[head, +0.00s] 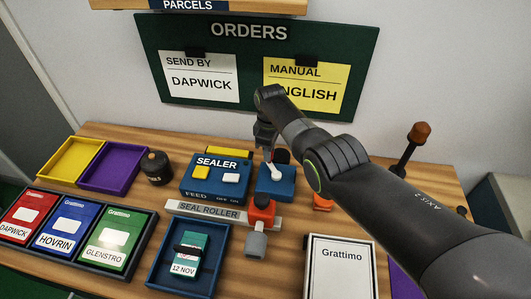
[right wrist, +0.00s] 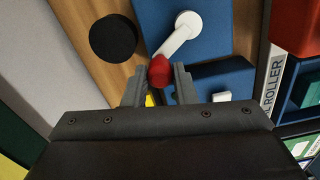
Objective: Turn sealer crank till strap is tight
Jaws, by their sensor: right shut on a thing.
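The blue sealer (head: 213,182) stands mid-table with a yellow and a white pad on top. Beside it on the right is a blue crank block (head: 275,184) with a white crank arm (head: 270,168). In the right wrist view, the white crank arm (right wrist: 180,35) ends in a red knob (right wrist: 159,71). My right gripper (right wrist: 158,82) is shut on this red knob. In the head view my right arm reaches in from the right and hides the knob. A teal box marked 12 NOV (head: 187,264) with a dark band lies in a blue tray. My left gripper is out of view.
A seal roller plate (head: 207,210) and a red-and-grey tool (head: 260,215) lie in front of the sealer. A black pot (head: 157,168) stands left of it. Colored boxes (head: 67,223) fill a rack at left. A lever (head: 408,150) stands at right.

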